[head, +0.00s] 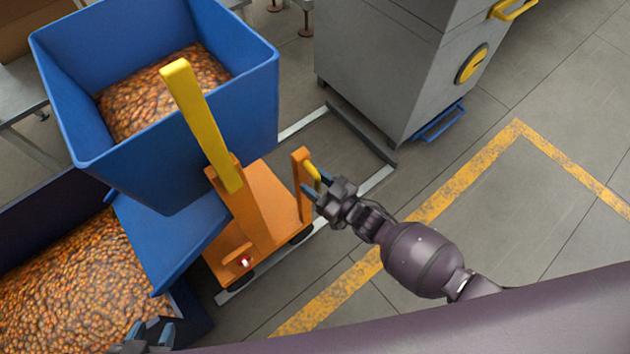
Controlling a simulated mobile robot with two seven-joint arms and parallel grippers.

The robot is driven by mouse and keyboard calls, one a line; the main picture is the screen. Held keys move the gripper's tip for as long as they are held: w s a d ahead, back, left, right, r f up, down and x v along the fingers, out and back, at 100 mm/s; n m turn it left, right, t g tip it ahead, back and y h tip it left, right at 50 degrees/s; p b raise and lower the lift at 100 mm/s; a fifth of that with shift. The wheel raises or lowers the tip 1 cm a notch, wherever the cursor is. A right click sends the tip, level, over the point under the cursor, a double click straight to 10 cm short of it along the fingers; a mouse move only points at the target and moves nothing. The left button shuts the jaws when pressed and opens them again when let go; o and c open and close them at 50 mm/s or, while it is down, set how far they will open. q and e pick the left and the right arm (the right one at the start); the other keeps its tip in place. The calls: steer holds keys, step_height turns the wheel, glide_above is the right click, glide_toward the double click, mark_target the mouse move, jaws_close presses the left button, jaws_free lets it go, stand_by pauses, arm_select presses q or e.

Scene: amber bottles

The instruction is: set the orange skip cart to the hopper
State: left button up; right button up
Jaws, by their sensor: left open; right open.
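The orange skip cart (268,205) stands on the floor left of centre, with a tall yellow lever (200,120) and a short yellow grip (312,171) on its orange post. A blue skip (240,110) holding amber bottles sits above it. A blue sloped panel (170,235) reaches from it toward a dark blue bin (40,212) full of amber bottles; I cannot tell which container is the hopper. My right gripper (316,187) is open at the short yellow grip, its fingers close around or beside it. My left gripper (152,334) is open at the bottom edge, over the bin's near side, mostly cut off.
A grey cabinet (385,60) with a yellow round knob and a blue pedal stands behind right. Pale and dark strips (365,140) mark the floor beside the cart. A worn yellow line (450,190) borders clear floor at right. A grey table (15,90) stands at the left.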

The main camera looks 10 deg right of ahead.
mark_target(300, 162)
steer(key=shift+r, duration=0.25)
steer(key=r+p, duration=0.1)
steer(key=r, duration=0.3)
steer(key=shift+w+r+p, duration=0.1)
steer(key=shift+w+p, duration=0.1)
steer(key=shift+p, duration=0.2)
step_height(300, 162, up, 7)
steer(key=shift+s+f+p, duration=0.1)
steer(key=shift+f+p, duration=0.1)
steer(key=shift+p, duration=1)
arm_select(q)
steer(key=shift+n, duration=0.6)
steer(key=shift+s+a+r+p, duration=0.15)
steer(key=shift+r+p, duration=1.25)
steer(key=shift+r, duration=0.6)
arm_select(e)
step_height(300, 162, up, 9)
steer(key=shift+s+f, duration=0.15)
arm_select(q)
steer(key=shift+a+r, duration=0.1)
